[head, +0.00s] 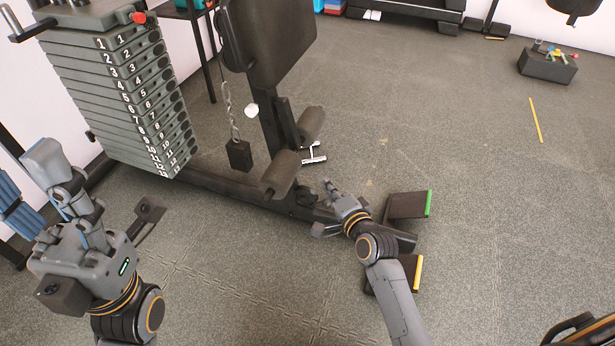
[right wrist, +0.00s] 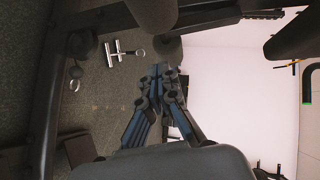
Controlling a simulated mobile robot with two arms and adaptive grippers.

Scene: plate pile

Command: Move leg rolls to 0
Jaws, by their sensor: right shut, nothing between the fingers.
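Two dark padded leg rolls sit low on the gym machine, the near roll (head: 281,174) and the far roll (head: 310,124), on either side of its upright post. My right gripper (head: 329,186) is shut and empty, just right of the near roll above the machine's base beam, apart from the roll in the picture. In the right wrist view its fingertips (right wrist: 161,72) are together, close to one dark roll (right wrist: 168,50); another rounded pad (right wrist: 152,14) shows above. My left gripper (head: 58,178) is raised at the left, away from the rolls; its finger opening is unclear.
A numbered weight stack (head: 130,95) stands at the upper left. A chain with a black block (head: 239,155) hangs by the post. Foot plates with a green edge (head: 408,205) and yellow edge flank the beam.

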